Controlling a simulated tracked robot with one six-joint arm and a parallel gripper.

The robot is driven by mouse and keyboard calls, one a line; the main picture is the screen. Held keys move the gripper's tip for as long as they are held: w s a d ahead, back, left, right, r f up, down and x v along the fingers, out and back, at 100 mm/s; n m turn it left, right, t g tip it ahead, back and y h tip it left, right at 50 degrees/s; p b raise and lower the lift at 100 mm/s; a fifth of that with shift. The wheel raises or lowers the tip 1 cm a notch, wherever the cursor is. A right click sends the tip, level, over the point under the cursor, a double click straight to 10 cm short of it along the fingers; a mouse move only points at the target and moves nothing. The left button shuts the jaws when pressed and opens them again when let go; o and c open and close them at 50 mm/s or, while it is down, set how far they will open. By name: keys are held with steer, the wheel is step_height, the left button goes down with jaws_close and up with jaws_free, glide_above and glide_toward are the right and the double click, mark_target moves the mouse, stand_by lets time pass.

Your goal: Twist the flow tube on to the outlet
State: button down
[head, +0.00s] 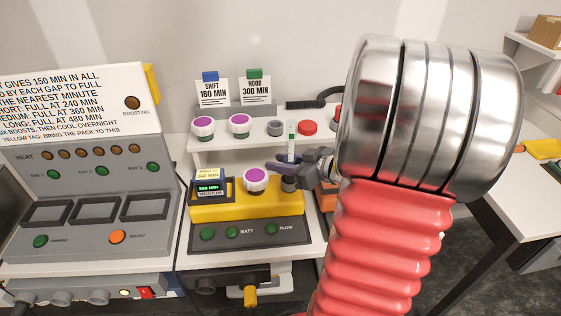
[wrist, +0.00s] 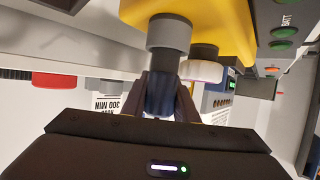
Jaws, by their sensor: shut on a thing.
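The flow tube (head: 291,139) is a slim clear tube with a green band near its top, standing about upright in the head view. My gripper (head: 284,166) comes in from the right and is shut on its lower part, just above the grey outlet (head: 289,184) on the yellow pack (head: 235,209). In the wrist view, which is upside down, the fingers (wrist: 164,98) are around the dark lower part of the tube (wrist: 162,84). It lines up with the grey outlet (wrist: 169,33) and seems to meet it. I cannot tell whether it is threaded on.
A white-and-purple knob (head: 255,180) and a small display (head: 210,188) sit left of the outlet on the pack. A shelf (head: 215,140) behind holds similar knobs, a red button (head: 307,128) and two signs. A grey console (head: 90,190) stands left. My arm hides much of the right.

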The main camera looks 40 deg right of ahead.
steer(key=shift+f, duration=1.05)
steer(key=c, duration=1.5)
jaws_free()
steer(key=shift+o, duration=0.8)
steer(key=shift+a, duration=0.15)
steer(key=v, duration=1.3)
steer(key=shift+s+d+r, duration=0.2)
steer(key=shift+s+d, duration=0.05)
steer(key=shift+s, duration=0.05)
steer(key=shift+a, duration=0.1)
